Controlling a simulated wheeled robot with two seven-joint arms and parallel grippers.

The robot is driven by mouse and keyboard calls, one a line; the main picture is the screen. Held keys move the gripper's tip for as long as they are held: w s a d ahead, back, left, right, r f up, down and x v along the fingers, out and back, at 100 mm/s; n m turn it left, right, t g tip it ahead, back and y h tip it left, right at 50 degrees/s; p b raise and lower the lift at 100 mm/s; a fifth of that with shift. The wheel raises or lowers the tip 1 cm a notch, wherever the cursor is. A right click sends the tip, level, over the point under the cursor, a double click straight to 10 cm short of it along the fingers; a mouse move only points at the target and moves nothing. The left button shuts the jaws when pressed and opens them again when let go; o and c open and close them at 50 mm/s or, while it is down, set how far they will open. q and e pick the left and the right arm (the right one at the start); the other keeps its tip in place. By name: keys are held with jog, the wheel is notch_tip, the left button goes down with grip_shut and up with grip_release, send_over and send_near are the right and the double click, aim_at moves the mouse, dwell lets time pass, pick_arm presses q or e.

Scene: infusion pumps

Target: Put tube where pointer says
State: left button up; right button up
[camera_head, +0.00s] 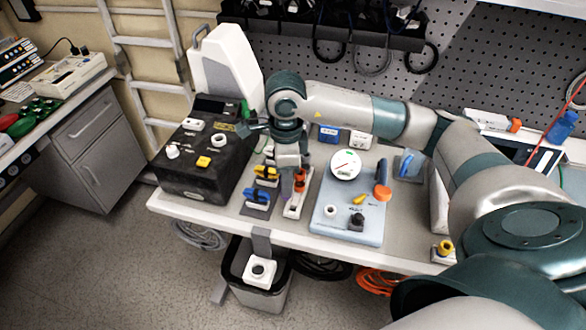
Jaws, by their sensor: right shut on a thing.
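My right gripper (287,172) reaches down over the middle of the bench and is shut on a slim purplish tube (286,188). The tube is mostly hidden by the gripper, and I cannot tell whether its lower end touches anything. Just right of it stands a narrow light holder (293,208) with an orange-red piece (299,181). A round white dial (345,164) with a thin pointer sits on the pale blue board (345,228) to the right. The pointer's exact reading is too small to tell. My left gripper is out of view.
A black box with knobs (190,180) stands at left. Yellow (266,173) and blue (257,196) clamp-like pieces lie between it and the gripper. The board carries an orange-red handle (382,192) and a black knob (357,220). A bin (256,292) stands below the front edge.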

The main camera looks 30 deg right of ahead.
jog(key=d+m, duration=0.1)
jog(key=m, duration=0.1)
jog(key=d+m, duration=0.1)
jog(key=shift+m+p, duration=0.3)
jog(key=shift+m, duration=0.1)
jog(key=shift+f, duration=0.1)
notch_tip(320, 180, down, 4)
jog(key=shift+w+f+b, duration=0.1)
jog(key=shift+f+b, duration=0.1)
jog(key=shift+b, duration=0.8)
jog(key=shift+f+b, duration=0.2)
jog(key=shift+b, duration=0.65)
dwell(1.0)
jog(key=shift+f+b, duration=1.05)
jog(key=shift+b, duration=0.35)
dwell(1.4)
jog(key=o, duration=1.6)
jog(key=shift+c, duration=0.2)
